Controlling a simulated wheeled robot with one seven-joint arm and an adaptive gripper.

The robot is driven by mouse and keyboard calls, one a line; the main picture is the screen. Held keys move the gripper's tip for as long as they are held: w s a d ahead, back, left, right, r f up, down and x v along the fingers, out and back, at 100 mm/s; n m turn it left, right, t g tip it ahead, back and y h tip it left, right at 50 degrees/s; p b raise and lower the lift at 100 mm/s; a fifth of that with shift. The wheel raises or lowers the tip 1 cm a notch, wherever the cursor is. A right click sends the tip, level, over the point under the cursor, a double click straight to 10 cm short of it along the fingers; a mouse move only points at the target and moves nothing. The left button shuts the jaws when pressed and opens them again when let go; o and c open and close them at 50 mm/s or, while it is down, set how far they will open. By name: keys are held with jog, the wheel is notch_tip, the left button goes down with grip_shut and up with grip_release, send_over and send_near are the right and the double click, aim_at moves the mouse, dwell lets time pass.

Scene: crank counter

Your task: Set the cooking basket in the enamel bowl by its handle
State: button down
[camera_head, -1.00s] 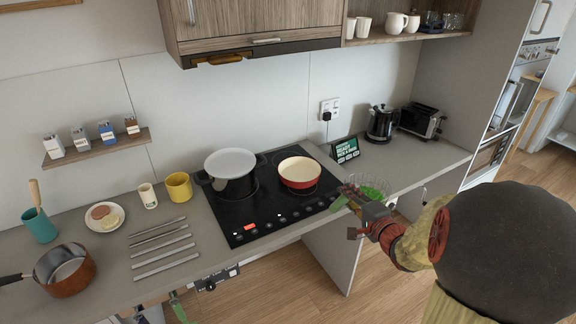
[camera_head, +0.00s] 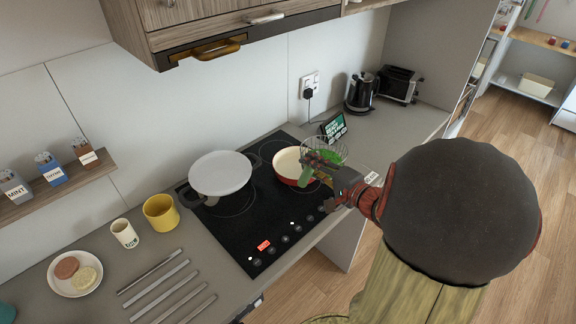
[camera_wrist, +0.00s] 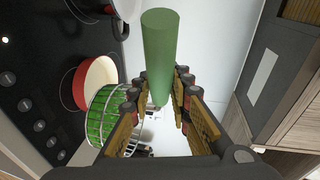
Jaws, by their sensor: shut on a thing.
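The cooking basket (camera_head: 329,147) is a wire basket with green contents. My gripper (camera_head: 335,176) is shut on its green handle (camera_head: 305,177). The wrist view shows the handle (camera_wrist: 158,55) between my fingers (camera_wrist: 164,100) and the basket (camera_wrist: 103,115) to their left. The enamel bowl (camera_head: 285,160), red outside and cream inside, stands on the hob. In the head view the basket overlaps the bowl's right side. In the wrist view the bowl (camera_wrist: 97,82) shows beside the basket, partly hidden by it. The basket appears held above hob level; its exact height is unclear.
A black pot with a pale lid (camera_head: 220,172) stands left of the bowl on the black hob (camera_head: 240,228). A small display (camera_head: 334,126), a kettle (camera_head: 361,93) and a toaster (camera_head: 400,84) stand behind. A wall cabinet (camera_head: 200,20) hangs above.

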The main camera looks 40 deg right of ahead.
jog(key=shift+w+a+f, duration=0.1)
jog(key=shift+w+a, duration=0.25)
jog(key=shift+a, duration=0.05)
jog(key=w+d+f+b, duration=0.1)
jog(key=w+f+b, duration=0.1)
jog(key=w+f, duration=1.1)
jog(key=shift+w+d, duration=0.15)
jog(key=shift+d, duration=0.2)
jog(key=c, duration=1.9)
grip_release()
jog(key=shift+f, duration=0.1)
jog(key=shift+o, duration=1.3)
